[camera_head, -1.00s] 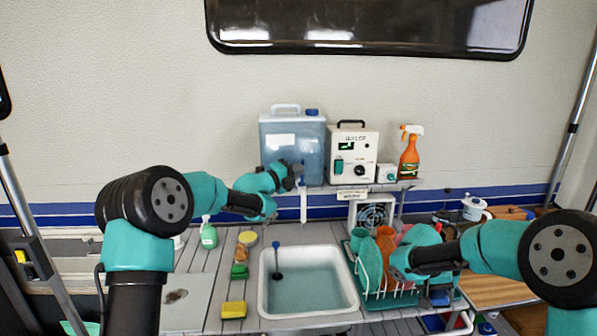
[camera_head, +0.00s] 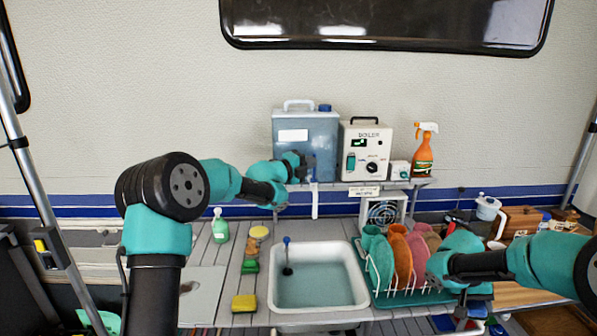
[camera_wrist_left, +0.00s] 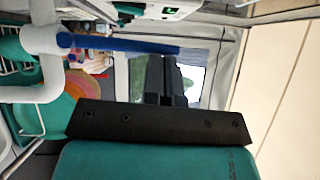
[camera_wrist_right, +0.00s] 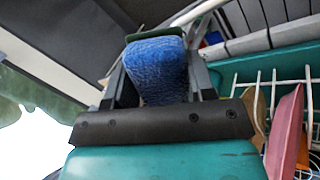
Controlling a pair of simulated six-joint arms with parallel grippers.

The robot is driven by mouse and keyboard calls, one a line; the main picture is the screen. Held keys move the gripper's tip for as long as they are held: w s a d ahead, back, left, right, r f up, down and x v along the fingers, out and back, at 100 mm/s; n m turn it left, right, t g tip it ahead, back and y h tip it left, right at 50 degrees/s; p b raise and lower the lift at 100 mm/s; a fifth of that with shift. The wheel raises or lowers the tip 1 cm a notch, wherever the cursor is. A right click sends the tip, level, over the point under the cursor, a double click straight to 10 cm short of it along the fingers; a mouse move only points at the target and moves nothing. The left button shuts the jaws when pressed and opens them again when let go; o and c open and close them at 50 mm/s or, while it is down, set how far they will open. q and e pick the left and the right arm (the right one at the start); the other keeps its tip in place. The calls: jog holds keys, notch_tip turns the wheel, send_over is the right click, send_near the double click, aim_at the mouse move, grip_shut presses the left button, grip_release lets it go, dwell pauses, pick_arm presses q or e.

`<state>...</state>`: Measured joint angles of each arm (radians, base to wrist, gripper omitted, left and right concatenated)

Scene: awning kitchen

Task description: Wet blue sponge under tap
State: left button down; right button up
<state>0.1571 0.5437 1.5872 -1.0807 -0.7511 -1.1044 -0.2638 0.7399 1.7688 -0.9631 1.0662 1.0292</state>
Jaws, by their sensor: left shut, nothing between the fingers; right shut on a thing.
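The blue sponge (camera_wrist_right: 155,68) shows in the right wrist view, held between the fingers of my right gripper (camera_head: 474,292). It hangs in front of the right end of the dish rack, away from the sink. The sink (camera_head: 318,302) holds water. The tap's white spout (camera_head: 314,202) hangs from the shelf above the sink's back edge; I cannot tell whether water runs. My left gripper (camera_head: 303,164) is shut and empty beside the top of the tap. In the left wrist view its dark fingers (camera_wrist_left: 165,85) are together near the tap's white pipe (camera_wrist_left: 42,90).
The dish rack (camera_head: 412,297) with coloured plates stands right of the sink. A yellow sponge (camera_head: 244,303), other small items and a green bottle (camera_head: 220,226) lie or stand left of it. A water tank (camera_head: 306,145), boiler (camera_head: 365,150) and spray bottle (camera_head: 424,150) occupy the shelf.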

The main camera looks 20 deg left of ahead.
jog(key=shift+a, duration=0.1)
jog(key=shift+w+a, duration=0.15)
jog(key=shift+a, duration=0.4)
pick_arm(q)
jog(key=s+d+v, duration=0.1)
jog(key=d+v, duration=0.1)
jog(key=v, duration=1)
jog(key=shift+s, duration=0.35)
jog(key=shift+a+r, duration=0.1)
jog(key=shift+a, duration=0.05)
jog(key=shift+s+f, duration=0.25)
jog(key=shift+s, duration=0.05)
jog(key=shift+d, duration=0.2)
